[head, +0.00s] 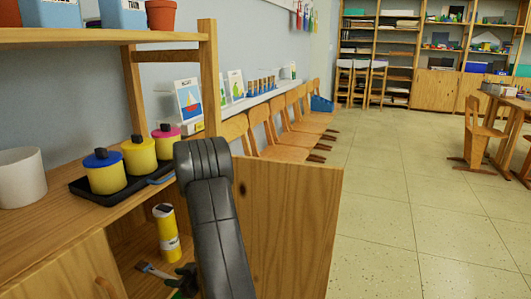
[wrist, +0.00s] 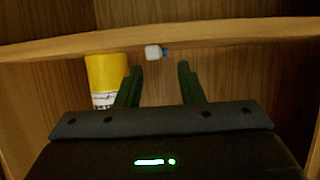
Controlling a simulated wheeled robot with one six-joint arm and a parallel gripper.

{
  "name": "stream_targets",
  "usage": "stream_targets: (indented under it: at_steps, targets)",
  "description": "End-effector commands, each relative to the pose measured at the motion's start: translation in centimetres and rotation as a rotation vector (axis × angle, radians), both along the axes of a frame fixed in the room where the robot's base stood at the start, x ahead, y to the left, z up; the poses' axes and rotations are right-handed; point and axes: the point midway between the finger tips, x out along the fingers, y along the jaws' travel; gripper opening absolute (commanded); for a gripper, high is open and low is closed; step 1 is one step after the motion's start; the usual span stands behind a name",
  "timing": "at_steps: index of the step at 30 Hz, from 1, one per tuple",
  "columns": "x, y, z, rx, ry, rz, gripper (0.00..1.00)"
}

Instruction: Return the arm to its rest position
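My gripper (wrist: 160,72) is open in the wrist view, its two dark green fingers apart with nothing between them. In the head view my gripper (head: 184,281) is partly seen, low inside the open compartment of the wooden cabinet (head: 60,265). My dark arm link hides part of it. A small pale and blue object (wrist: 155,51) shows beyond the fingertips.
An open wooden door panel (head: 285,215) stands right of my arm. A black tray (head: 85,190) with blue, yellow and pink lidded pots and a white container (head: 20,177) are on the cabinet top.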

Motion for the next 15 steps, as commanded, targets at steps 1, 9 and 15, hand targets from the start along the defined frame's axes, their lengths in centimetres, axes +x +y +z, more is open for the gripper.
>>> stream_targets:
  at_steps: [1,9,15]
  targets:
    - [0.6,0.9,-0.8,0.002,-0.005,0.002,0.35]
    - [2.0,3.5,-1.6,0.001,-0.001,-0.002,0.35]
    - [1.9,3.5,-1.5,0.001,-0.001,-0.002,0.35]
